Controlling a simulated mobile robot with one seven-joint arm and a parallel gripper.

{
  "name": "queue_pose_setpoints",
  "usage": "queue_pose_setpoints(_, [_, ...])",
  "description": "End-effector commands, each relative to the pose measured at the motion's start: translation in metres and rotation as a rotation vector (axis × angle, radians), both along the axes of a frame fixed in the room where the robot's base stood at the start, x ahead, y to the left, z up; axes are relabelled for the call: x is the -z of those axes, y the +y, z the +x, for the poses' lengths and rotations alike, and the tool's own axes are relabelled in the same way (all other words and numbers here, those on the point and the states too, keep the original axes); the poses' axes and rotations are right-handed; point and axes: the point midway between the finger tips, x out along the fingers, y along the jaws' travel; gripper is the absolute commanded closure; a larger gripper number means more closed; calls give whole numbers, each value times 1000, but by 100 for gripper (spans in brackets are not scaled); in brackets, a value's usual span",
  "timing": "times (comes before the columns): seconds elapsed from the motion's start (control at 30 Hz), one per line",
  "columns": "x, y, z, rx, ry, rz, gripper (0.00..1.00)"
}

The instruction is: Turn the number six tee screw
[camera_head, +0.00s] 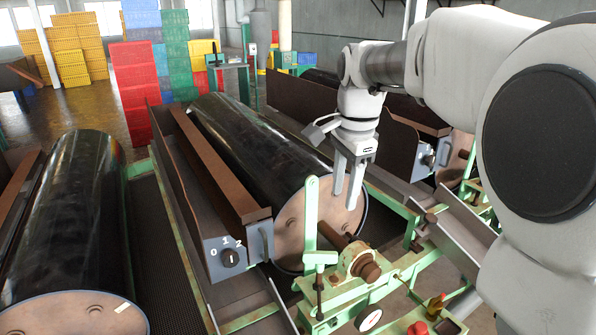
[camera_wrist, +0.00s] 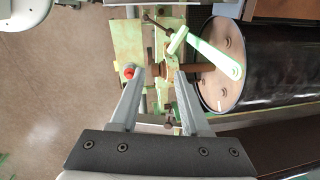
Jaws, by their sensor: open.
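A dark tee-shaped screw (camera_wrist: 157,23) shows beside the pivot of a pale green lever (camera_wrist: 210,56) at the top of the wrist view. A dark upright screw (camera_head: 319,284) stands under the same lever (camera_head: 311,217) in the head view. A second small screw (camera_wrist: 169,122) lies lower in the wrist view. I can read no number six, so I cannot tell which screw bears it. My gripper (camera_head: 344,203) is open and empty, pointing down above the drum's end and shaft. In the wrist view my gripper's fingertips (camera_wrist: 168,72) are apart, over the green frame.
The black drum (camera_head: 252,150) has a brown shaft in a bearing block (camera_head: 362,264). A switch box (camera_head: 229,257) marked 0, 1, 2 is to its left. Stacked crates (camera_head: 137,95) stand far back.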

Motion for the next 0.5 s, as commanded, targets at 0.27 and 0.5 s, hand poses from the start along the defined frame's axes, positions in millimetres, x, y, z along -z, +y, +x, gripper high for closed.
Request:
queue_pose_setpoints(0.27, [49,21,65,342,113,7,54])
queue_pose_setpoints(0.5, [66,28,82,458,143,1,54])
